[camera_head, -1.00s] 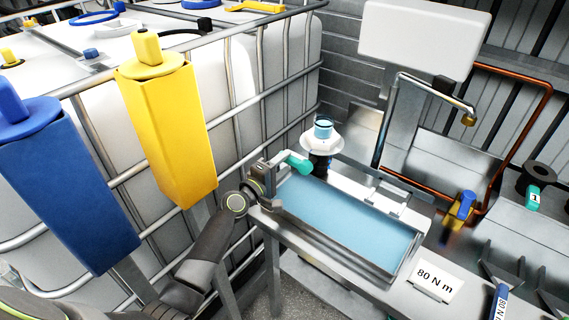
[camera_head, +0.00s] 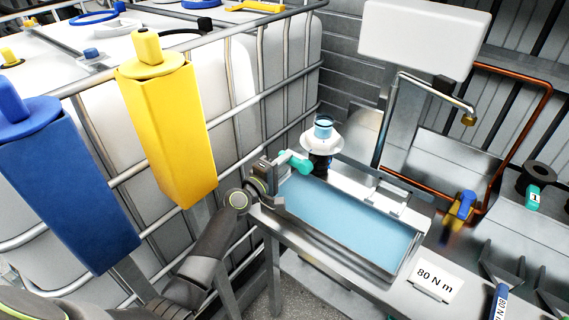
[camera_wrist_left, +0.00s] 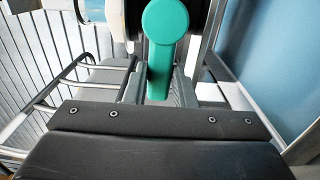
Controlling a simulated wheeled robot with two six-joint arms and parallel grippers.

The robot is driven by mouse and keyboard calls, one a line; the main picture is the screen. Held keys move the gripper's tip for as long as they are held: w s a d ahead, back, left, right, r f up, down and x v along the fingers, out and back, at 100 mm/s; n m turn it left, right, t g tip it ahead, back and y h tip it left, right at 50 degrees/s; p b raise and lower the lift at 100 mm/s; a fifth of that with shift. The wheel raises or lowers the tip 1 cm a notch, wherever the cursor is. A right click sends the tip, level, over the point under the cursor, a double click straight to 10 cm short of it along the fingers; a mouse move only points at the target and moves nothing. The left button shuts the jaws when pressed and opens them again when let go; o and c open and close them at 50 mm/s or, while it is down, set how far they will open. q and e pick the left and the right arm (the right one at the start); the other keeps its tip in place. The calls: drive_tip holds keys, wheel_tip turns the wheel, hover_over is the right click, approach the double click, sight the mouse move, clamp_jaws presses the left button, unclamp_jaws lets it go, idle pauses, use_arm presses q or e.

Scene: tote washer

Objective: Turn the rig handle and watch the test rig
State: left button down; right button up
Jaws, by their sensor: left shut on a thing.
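The teal rig handle (camera_head: 294,161) sits at the far left corner of the blue water basin on the bench, beside a white and black fitting. My left gripper (camera_head: 273,176) is shut on the handle's lower part. In the left wrist view the teal handle (camera_wrist_left: 162,50) runs down between the dark fingers (camera_wrist_left: 158,88), its rounded head above them. The test rig appears to be the fitting with a white collar (camera_head: 322,138) and a light blue top, upright behind the handle. Its base is partly hidden. My right gripper is not in view.
The water basin (camera_head: 398,267) fills the bench middle, with an "80 N m" sign (camera_head: 433,280) at its front right. A yellow container (camera_head: 172,130) and a blue container (camera_head: 68,190) hang on the caged tank at left. A bent spout (camera_head: 430,92) stands behind.

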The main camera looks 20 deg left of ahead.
use_arm(q)
drive_tip(key=shift+s+d+r+m+b, duration=0.3)
drive_tip(key=shift+d+r+m+b, duration=0.9)
drive_tip(key=shift+m, duration=1.8)
drive_tip(key=shift+s+d+r+m+b, duration=0.4)
drive_tip(key=shift+m+b, duration=1.35)
drive_tip(key=shift+m, duration=1.25)
drive_tip(key=shift+s+d+r+m+b, duration=0.2)
drive_tip(key=shift+d+r+m+b, duration=1)
drive_tip(key=shift+m, duration=1.8)
drive_tip(key=shift+a+f+b, duration=0.3)
drive_tip(key=shift+f, duration=0.05)
drive_tip(key=c, duration=1.4)
unclamp_jaws()
drive_tip(key=shift+c, duration=0.2)
drive_tip(key=shift+o, duration=1.2)
drive_tip(key=shift+r, duration=0.15)
drive_tip(key=shift+s, duration=0.15)
